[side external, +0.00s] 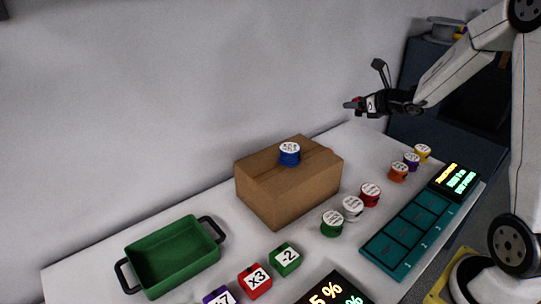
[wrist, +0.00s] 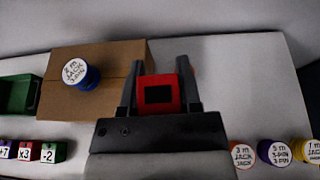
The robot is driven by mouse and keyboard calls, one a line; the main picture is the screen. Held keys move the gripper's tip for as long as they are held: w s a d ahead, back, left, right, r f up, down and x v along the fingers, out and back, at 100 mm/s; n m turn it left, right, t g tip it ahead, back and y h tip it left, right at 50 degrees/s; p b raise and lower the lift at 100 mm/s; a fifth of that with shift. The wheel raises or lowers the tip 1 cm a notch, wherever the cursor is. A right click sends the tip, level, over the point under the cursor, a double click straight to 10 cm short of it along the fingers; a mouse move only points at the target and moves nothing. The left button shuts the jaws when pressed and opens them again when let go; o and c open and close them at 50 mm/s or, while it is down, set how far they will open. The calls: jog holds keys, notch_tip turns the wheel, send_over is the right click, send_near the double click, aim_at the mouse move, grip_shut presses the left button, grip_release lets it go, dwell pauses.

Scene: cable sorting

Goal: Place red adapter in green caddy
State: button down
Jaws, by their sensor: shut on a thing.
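My gripper (side external: 356,104) is raised above the back of the table, well to the right of the caddy in the side view. In the wrist view my gripper (wrist: 160,66) is shut on the red adapter (wrist: 172,78), a red block with a dark rectangle on its face. A bit of the red adapter (side external: 358,100) shows at the jaws in the side view, mostly hidden by the fingers. The green caddy (side external: 172,262), an open empty tray with black handles, sits at the table's left end. Part of the green caddy (wrist: 18,102) shows at the wrist view's left edge.
A cardboard box (side external: 268,197) with a blue spool (side external: 289,154) on top stands between my gripper and the caddy. Blocks marked x3 (side external: 254,281) and -2 (side external: 285,259) lie in front. Several spools, a teal slotted tray (side external: 412,232) and displays fill the right and front.

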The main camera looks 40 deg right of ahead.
jog(key=w+a+n+g+y, duration=0.1)
jog(key=w+a+n+y, duration=0.25)
jog(key=a, duration=0.95)
jog(key=w+a+n+g+y, duration=0.1)
jog(key=w+a+n+y, duration=0.2)
jog(key=a, duration=1.1)
jog(key=s+a+n+g+y, duration=0.2)
jog(key=s+a, duration=0.2)
jog(key=a, duration=0.5)
jog(key=s+a+n+g+y, duration=0.2)
jog(key=s+a, duration=0.1)
jog(key=a, duration=0.5)
jog(key=s+a+n+g+y, duration=0.2)
jog(key=s+a, duration=0.2)
jog(key=a, duration=0.5)
notch_tip(320, 180, down, 11)
jog(key=shift+a, duration=0.2)
jog(key=shift+n, duration=0.25)
